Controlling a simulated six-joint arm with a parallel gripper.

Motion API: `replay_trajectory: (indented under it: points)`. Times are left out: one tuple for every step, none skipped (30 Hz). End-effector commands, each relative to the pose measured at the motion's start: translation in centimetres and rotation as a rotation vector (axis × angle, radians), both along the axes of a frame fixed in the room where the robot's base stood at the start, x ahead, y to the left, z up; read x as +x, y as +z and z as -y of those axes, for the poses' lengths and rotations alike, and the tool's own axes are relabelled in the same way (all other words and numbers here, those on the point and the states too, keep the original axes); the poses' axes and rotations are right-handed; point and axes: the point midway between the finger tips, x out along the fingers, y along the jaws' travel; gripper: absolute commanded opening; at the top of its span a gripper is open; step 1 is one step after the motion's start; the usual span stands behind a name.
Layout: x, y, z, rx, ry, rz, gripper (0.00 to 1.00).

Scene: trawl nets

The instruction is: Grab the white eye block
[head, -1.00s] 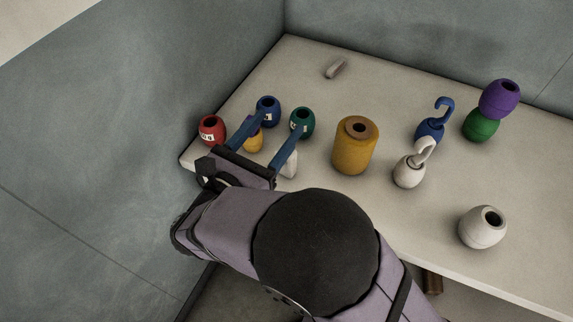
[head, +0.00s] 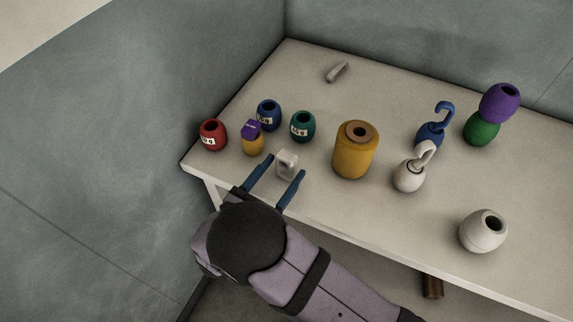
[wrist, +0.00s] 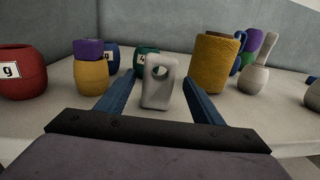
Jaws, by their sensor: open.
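The white eye block (head: 287,164) is a small upright pale block near the front edge of the table, left of the yellow cylinder. In the wrist view the white eye block (wrist: 157,84) stands straight ahead with a round hole near its top. My gripper (head: 280,166) is open, its two blue fingers pointing at the block from the front edge. In the wrist view the fingers of my gripper (wrist: 157,82) lie on either side of the block's lower part. No contact shows, and I cannot tell how far between the fingers the block sits.
A yellow pot with a purple top (head: 252,138), a red pot (head: 212,135), a blue pot (head: 268,113) and a green pot (head: 302,126) stand close left and behind. The large yellow cylinder (head: 354,155) is close right. White (head: 408,177) and blue (head: 429,136) hooked weights stand farther right.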

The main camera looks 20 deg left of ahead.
Motion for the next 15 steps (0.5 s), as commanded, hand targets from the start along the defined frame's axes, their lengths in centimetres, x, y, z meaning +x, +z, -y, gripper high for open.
replay_trajectory:
  points:
    - [0.5,0.1,0.1,0.000,-0.003,0.000,0.61]
    - [0.7,0.1,0.1,-0.001,-0.003,0.000,0.61]
    - [1.1,0.1,0.2,-0.001,-0.002,0.000,0.61]
    - [1.3,0.1,0.2,-0.001,-0.003,0.000,0.61]
    - [1.5,0.1,0.2,-0.001,-0.003,0.000,0.61]
    - [1.7,0.1,0.2,-0.001,-0.002,0.000,0.61]
    - [1.7,0.1,0.2,-0.001,-0.001,0.000,0.61]
    - [1.7,0.0,0.2,-0.001,0.000,0.000,0.61]
    - [1.7,0.0,0.2,-0.001,0.000,0.000,0.61]
    - [1.8,0.1,0.2,-0.001,0.000,0.000,0.61]
    - [1.9,0.1,0.2,-0.001,0.000,0.000,0.61]
    - [2.1,0.1,0.2,-0.001,-0.001,0.000,0.61]
    - [2.4,0.2,0.2,-0.001,-0.002,0.000,0.61]
    - [2.7,0.2,0.3,-0.001,-0.003,0.000,0.61]
    - [3.2,0.3,0.3,0.000,-0.004,0.000,0.61]
